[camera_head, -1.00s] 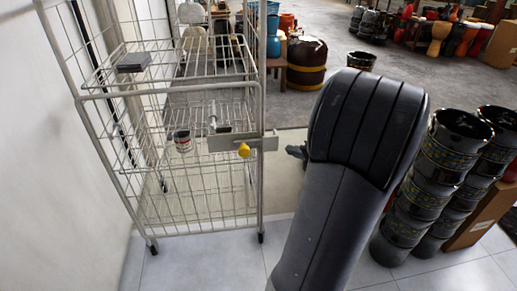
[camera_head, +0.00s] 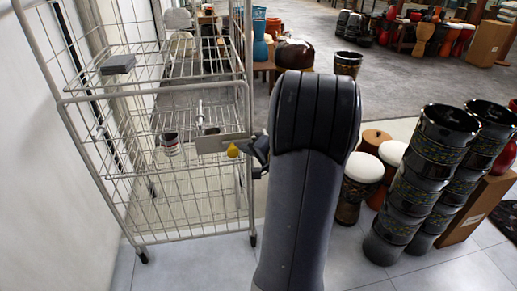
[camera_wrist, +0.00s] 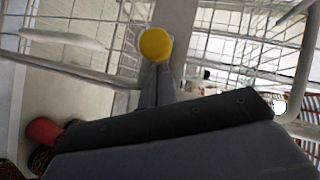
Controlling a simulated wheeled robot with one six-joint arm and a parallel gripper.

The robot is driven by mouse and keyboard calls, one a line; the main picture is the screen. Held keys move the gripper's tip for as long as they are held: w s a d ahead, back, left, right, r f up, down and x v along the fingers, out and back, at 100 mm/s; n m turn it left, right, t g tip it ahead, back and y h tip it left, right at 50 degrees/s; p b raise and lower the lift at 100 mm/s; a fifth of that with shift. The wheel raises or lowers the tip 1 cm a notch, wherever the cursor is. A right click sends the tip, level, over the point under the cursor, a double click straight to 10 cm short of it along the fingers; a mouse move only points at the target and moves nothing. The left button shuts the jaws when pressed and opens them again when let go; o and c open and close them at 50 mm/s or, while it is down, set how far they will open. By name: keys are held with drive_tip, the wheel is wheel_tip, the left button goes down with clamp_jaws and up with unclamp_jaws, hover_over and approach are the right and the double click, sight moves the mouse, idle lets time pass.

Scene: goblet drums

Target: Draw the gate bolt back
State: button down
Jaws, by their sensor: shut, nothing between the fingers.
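The gate bolt is on a pale metal plate (camera_head: 220,143) fixed across the front right of a white wire cage trolley. Its yellow knob (camera_head: 233,151) sits at the plate's lower edge, and the knob (camera_wrist: 156,45) also shows large in the wrist view. My gripper (camera_head: 257,150) is just right of the knob in the head view, partly hidden behind my arm. In the wrist view, my gripper's dark fingers (camera_wrist: 155,84) are shut and empty, with their tips just below the knob. I cannot tell whether they touch it.
The wire cage trolley (camera_head: 150,92) stands near the left wall, with a grey box (camera_head: 118,64) and a tin (camera_head: 171,143) inside. Patterned black drums (camera_head: 437,150) and white-topped drums (camera_head: 360,180) stand right of my arm. Pale floor tiles are clear in front.

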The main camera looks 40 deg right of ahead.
sight(229, 152)
drive_tip(key=shift+w+a+f, duration=0.1)
drive_tip(key=shift+a, duration=0.05)
drive_tip(key=a+b, duration=0.1)
drive_tip(key=w+a+b, duration=0.1)
drive_tip(key=b, duration=0.1)
drive_tip(key=w+a+b, duration=0.1)
drive_tip(key=shift+a+f+b, duration=0.25)
drive_tip(key=shift+b, duration=0.05)
drive_tip(key=shift+w+a+r+b, duration=0.25)
drive_tip(key=shift+w+a+b, duration=0.15)
drive_tip(key=shift+a, duration=0.2)
drive_tip(key=shift+r, duration=0.1)
